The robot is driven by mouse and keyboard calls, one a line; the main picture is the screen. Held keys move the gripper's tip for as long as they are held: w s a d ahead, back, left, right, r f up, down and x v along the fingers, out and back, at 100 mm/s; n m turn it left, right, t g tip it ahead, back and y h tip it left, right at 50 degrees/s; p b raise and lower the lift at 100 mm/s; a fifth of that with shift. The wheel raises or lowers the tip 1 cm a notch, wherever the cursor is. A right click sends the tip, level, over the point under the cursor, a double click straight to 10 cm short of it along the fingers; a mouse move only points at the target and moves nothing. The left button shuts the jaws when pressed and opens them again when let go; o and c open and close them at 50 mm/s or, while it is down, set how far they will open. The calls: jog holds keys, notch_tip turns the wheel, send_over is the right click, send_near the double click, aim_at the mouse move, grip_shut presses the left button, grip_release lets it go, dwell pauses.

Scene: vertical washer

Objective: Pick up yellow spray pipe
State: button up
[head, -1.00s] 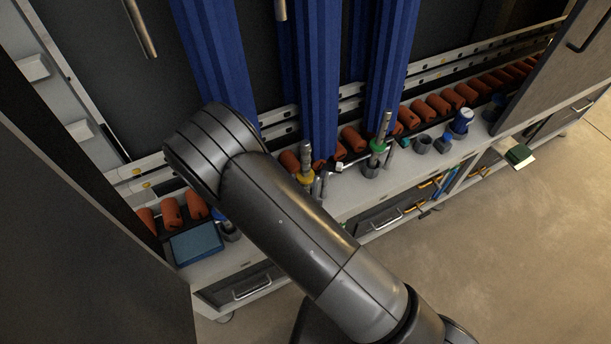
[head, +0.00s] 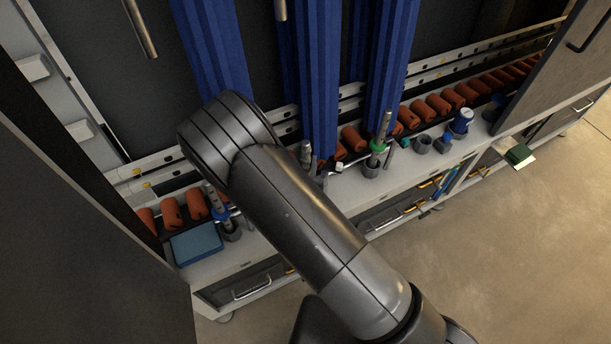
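The spray pipe that showed a yellow collar a second ago stands at the shelf, left of the green-collared one. Only its grey upper part (head: 306,156) shows in the head view. Its yellow collar and lower end are now hidden behind my arm. My arm crosses the middle of the view, with its elbow up in front of the blue curtains. My gripper is out of view, so I cannot tell its place relative to the pipe.
A green-collared pipe (head: 381,138) stands in a grey holder to the right. A blue-collared pipe (head: 217,206) stands to the left, by a blue box (head: 196,243). Blue curtains (head: 318,80) hang behind, above orange rollers (head: 437,105).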

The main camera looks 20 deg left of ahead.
grip_shut()
dwell(0.5)
